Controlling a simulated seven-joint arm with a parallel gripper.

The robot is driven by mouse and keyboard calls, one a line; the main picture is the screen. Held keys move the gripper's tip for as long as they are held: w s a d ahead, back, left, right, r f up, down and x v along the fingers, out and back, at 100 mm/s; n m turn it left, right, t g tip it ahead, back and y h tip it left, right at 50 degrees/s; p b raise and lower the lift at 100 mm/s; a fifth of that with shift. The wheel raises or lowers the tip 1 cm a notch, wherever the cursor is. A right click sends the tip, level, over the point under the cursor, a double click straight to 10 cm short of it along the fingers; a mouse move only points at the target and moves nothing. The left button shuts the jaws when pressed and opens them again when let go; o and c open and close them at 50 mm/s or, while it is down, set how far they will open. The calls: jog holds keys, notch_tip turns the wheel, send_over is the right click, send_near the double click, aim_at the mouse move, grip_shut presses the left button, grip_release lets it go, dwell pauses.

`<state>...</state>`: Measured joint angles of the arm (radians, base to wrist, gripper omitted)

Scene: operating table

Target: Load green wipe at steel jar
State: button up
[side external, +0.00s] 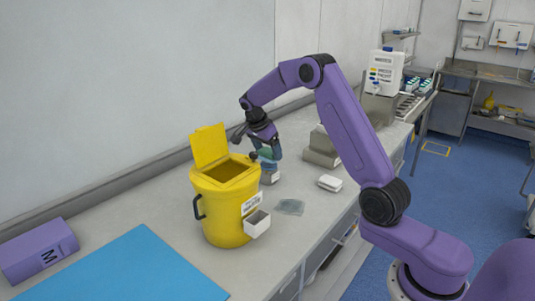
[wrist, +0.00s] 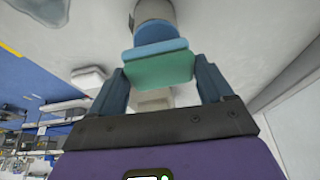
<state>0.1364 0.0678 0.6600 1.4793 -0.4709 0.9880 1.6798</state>
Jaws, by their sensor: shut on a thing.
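The green wipe (wrist: 158,71) is a flat teal-green block between the two fingers of my gripper (wrist: 162,82) in the wrist view. My gripper is shut on it. In the side view my gripper (side external: 266,150) points down just behind the yellow bin, with the green wipe (side external: 265,155) at its fingertips. A grey cylinder, which looks like the steel jar (wrist: 154,11), shows beyond the wipe with a blue band at its near end. In the side view the jar (side external: 269,178) is partly hidden by the bin. I cannot tell whether wipe and jar touch.
A yellow bin (side external: 222,205) with its lid raised stands close beside my gripper. A small white box (side external: 258,223) is at its front. A clear flat packet (side external: 290,207) and a white container (side external: 330,183) lie to the right. Grey blocks (side external: 322,150) stand behind. A blue mat (side external: 125,268) lies front left.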

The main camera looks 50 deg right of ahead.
aim_at(267, 151)
jog(key=shift+r, duration=2.6)
